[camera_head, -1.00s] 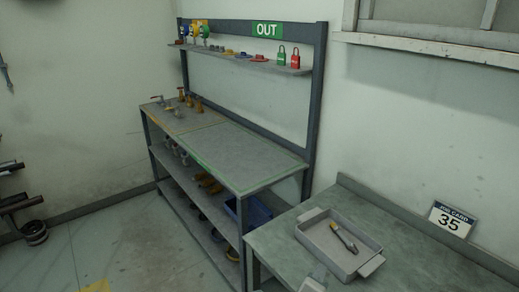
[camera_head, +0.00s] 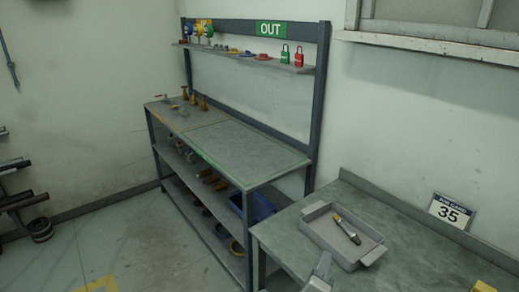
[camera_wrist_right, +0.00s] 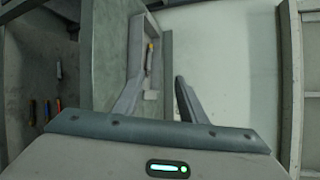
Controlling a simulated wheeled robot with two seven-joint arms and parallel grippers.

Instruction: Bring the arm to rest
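My right gripper (camera_head: 320,272) shows at the bottom edge of the head view, in front of the right-hand table's near edge. In the right wrist view its two fingers (camera_wrist_right: 160,82) stand apart with nothing between them, so it is open and empty. My left gripper is not in view. A grey tray (camera_head: 318,213) lies on the table beyond the right gripper. A tool with a yellow part (camera_head: 347,231) lies in the tray; both also appear past the fingers in the wrist view.
A grey bench (camera_head: 250,158) with shelves stands at the back, with valve parts at its left end and a blue bin (camera_head: 262,207) below. Padlocks (camera_head: 299,57) stand on its upper shelf. A card marked 35 (camera_head: 451,211) stands on the right table (camera_head: 420,262).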

